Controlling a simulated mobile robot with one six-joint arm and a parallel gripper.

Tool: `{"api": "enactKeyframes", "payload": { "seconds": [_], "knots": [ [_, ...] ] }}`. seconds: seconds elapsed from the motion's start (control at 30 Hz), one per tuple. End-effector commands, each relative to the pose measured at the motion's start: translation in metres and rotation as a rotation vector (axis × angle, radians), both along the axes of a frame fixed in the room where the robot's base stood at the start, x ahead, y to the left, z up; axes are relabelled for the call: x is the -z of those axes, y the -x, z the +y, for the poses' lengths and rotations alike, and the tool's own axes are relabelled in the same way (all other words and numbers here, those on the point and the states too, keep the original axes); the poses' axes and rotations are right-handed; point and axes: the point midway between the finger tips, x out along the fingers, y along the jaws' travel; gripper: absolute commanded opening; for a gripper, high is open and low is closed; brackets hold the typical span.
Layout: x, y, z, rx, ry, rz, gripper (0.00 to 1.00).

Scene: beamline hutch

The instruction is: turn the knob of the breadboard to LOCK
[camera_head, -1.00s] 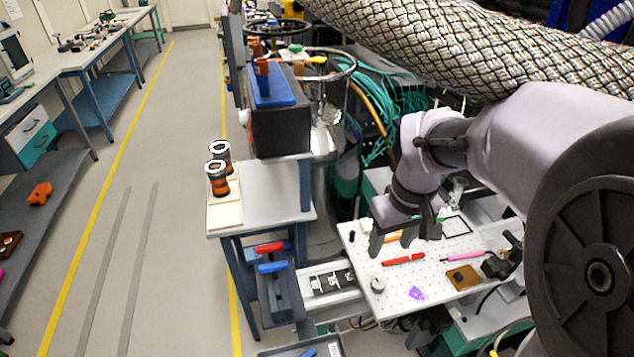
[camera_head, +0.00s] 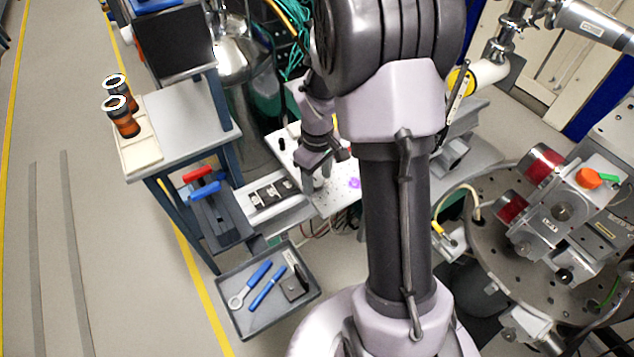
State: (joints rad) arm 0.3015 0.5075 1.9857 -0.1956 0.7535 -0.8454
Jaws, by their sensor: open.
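The breadboard (camera_head: 333,202) is a white perforated plate left of centre, largely hidden behind my arm. Its knob (camera_head: 319,183) is a small grey round piece near the board's left front edge. It is partly covered, and its pointer and any LOCK marking are too small to read. My gripper (camera_head: 314,167) is open, pointing down just above and beside the knob. I cannot tell whether the fingers touch the knob or stand around it.
A purple patch (camera_head: 355,183) lies on the board, close to my arm. A grey tray (camera_head: 240,328) with blue-handled tools stands in front. A side table (camera_head: 190,125) carries two orange-brown pieces at the left. A round perforated stage (camera_head: 480,235) with instruments stands at the right.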

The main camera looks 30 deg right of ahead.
Motion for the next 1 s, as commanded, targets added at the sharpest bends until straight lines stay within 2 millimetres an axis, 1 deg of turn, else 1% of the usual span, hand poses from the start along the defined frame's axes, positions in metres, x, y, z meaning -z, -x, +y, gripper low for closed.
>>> {"api": "enactKeyframes", "payload": {
  "seconds": [0.07, 0.27, 0.37, 0.4, 0.53, 0.57, 0.8, 1.0],
  "knots": [
    [0.0027, 0.0000, 0.0000, 0.000, 0.000, 0.000, 0.53],
    [0.0019, 0.0000, 0.0000, 0.000, 0.000, 0.000, 0.53],
    [0.0018, 0.0000, 0.0001, 0.000, 0.000, 0.000, 0.35],
    [0.0018, 0.0000, 0.0001, 0.000, 0.000, 0.000, 0.27],
    [0.0018, 0.0000, 0.0001, 0.000, 0.000, 0.000, 0.02],
    [0.0018, 0.0000, 0.0001, 0.000, 0.000, 0.000, 0.00],
    [0.0017, 0.0000, 0.0001, 0.017, 0.000, 0.000, 0.00],
    [0.0014, 0.0001, 0.0002, 0.104, 0.000, 0.000, 0.00]
  ]
}}
